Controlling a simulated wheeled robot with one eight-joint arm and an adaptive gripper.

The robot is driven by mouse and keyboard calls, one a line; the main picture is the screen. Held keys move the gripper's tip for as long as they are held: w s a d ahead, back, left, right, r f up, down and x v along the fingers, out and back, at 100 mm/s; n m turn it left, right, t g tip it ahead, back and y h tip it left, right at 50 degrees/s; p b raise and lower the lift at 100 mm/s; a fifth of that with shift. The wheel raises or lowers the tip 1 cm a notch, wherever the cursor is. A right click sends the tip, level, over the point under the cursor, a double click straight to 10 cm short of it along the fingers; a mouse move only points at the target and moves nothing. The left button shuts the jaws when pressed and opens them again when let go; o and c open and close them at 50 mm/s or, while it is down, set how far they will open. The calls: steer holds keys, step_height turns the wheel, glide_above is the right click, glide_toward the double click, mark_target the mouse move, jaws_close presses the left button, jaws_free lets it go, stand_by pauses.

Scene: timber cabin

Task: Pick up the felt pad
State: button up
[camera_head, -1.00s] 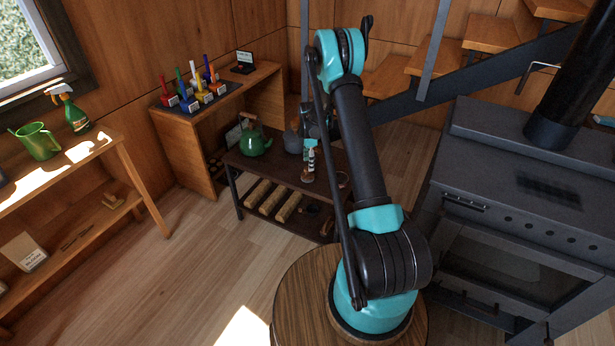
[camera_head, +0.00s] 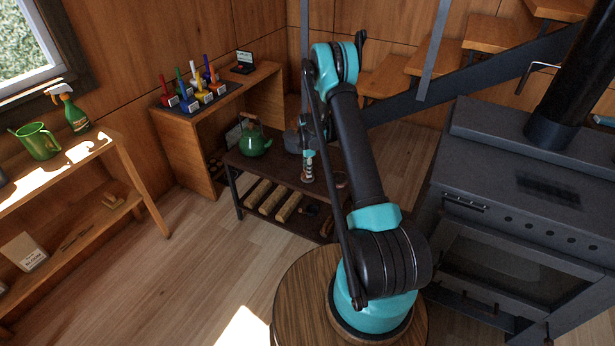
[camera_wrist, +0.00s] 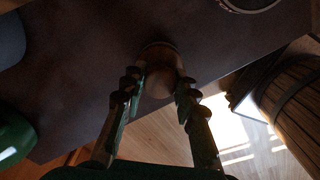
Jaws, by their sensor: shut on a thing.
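A round brown piece (camera_wrist: 160,70), which I take for the felt pad, sits between the fingertips of my gripper (camera_wrist: 158,88) in the wrist view. Both fingers press on its sides. It is dim there, and its material is hard to make out. In the head view my gripper (camera_head: 308,178) points down at the dark low table (camera_head: 285,170), near its right end. The pad is too small there to tell apart from the fingertips. I cannot tell whether it touches the tabletop.
A green kettle (camera_head: 254,145) stands left of my gripper on the table, with a grey vessel (camera_head: 293,141) behind. Rolled or log-like pieces (camera_head: 272,198) lie on the lower shelf. A dark stove (camera_head: 530,205) stands at right. A wooden barrel (camera_wrist: 295,100) shows in the wrist view.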

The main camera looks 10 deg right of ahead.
jaws_close()
steer(key=shift+r, duration=0.1)
step_height(320, 180, up, 20)
stand_by(0.3)
steer(key=shift+o, duration=1.7)
jaws_free()
steer(key=c, duration=0.3)
